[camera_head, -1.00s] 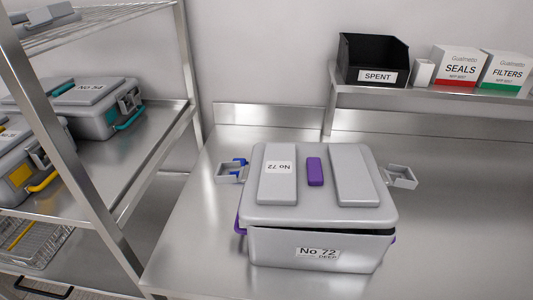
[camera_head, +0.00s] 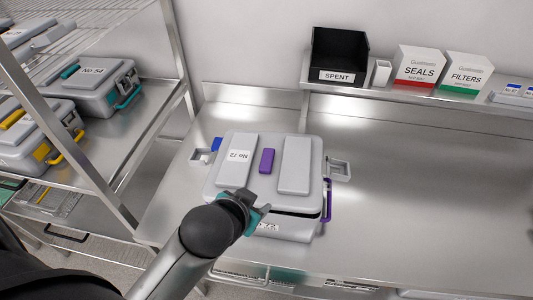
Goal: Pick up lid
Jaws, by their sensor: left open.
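The grey lid (camera_head: 268,184) with two raised panels, a "No 72" label and a purple tab (camera_head: 267,160) lies on the grey container (camera_head: 290,232) on the steel table. A dark gap shows under the lid's front right edge, so it does not look fully seated. My left gripper (camera_head: 255,213) is at the lid's front left edge, with its jaws open. It hides part of the front edge and of the container's front label. I cannot tell whether it touches the lid. My right gripper is not in view.
Grey latches stick out at the container's left (camera_head: 200,157) and right (camera_head: 341,168). A steel rack (camera_head: 150,120) with other containers stands at the left. A back shelf holds a black SPENT bin (camera_head: 338,58) and boxes. The table (camera_head: 430,190) is clear at the right.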

